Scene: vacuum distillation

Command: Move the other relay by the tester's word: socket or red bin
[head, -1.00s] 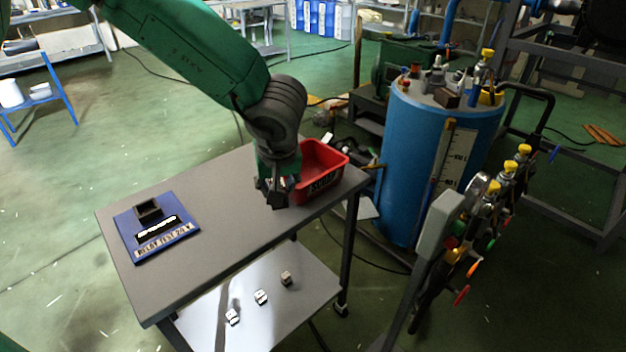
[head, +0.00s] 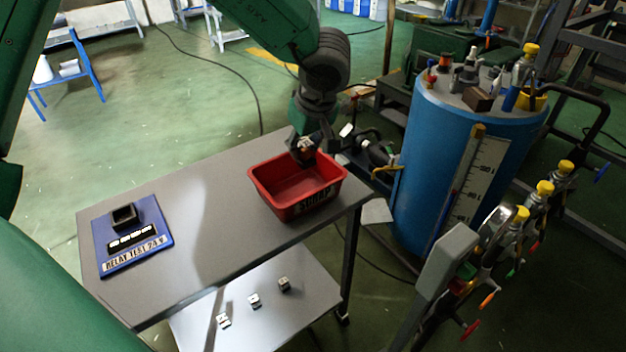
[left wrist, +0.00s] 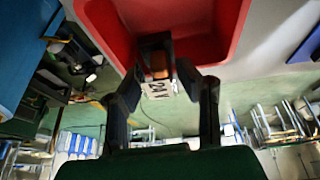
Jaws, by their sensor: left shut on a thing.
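My left gripper (head: 303,153) is at the far rim of the red bin (head: 262,196), towards its right side. In the left wrist view the gripper (left wrist: 160,62) is shut on a small relay (left wrist: 158,88) with a white label reading 24 V. The relay appears close to the red bin's rim (left wrist: 100,25); I cannot tell whether they touch. The blue relay tester (head: 108,257) lies at the table's left end, with a dark square socket (head: 124,215) and a display strip (head: 132,239) whose white characters are too small to read. My right gripper is not in view.
The grey table top (head: 205,215) is clear between tester and bin. Several small relay-like blocks, including one (head: 284,284), sit on the lower shelf (head: 240,330). A blue tank (head: 440,150) and valve pipework (head: 500,235) stand to the right.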

